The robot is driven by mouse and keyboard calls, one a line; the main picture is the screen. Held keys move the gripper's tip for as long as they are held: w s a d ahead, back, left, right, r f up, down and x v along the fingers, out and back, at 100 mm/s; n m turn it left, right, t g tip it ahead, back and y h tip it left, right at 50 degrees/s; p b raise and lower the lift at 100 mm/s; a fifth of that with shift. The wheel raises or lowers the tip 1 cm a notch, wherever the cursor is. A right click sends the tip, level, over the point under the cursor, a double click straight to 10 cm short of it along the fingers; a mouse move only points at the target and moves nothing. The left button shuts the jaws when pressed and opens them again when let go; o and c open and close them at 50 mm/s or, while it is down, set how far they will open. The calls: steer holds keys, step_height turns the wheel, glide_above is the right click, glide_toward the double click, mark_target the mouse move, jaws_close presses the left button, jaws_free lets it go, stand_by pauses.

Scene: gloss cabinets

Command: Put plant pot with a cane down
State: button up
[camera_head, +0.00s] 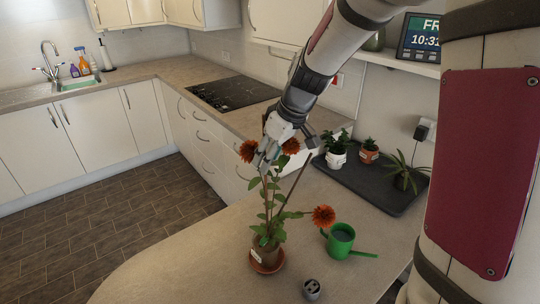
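The plant pot with a cane (264,252) is a brown pot with a pale label, at the front of the beige worktop. It appears upright in a terracotta saucer (279,267); I cannot tell whether it touches it. A leafy plant with orange-red flowers grows from it. A thin brown cane (294,186) leans up to the right from the pot. My gripper (268,160) points down at the top of the plant, among the upper flowers and well above the pot rim. Flowers and leaves overlap its fingertips, so I cannot tell whether they are closed on a stem.
A green watering can (341,240) stands right of the pot, and a small grey holder (311,289) in front. A dark tray (372,188) behind holds several small potted plants. A black hob (233,92) lies farther back. The worktop left of the pot is clear up to its rounded edge.

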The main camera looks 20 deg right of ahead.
steer(key=b+v, duration=0.1)
steer(key=v, duration=1.1)
steer(key=s+a+m+t+h, duration=0.1)
steer(key=s+a+m, duration=0.1)
steer(key=s, duration=0.8)
steer(key=s+a+f+m+h, duration=0.1)
steer(key=s+m, duration=0.3)
steer(key=s, duration=0.6)
steer(key=shift+s+a+t+h, duration=0.2)
steer(key=shift+a+t+h, duration=0.15)
steer(key=shift+a, duration=0.2)
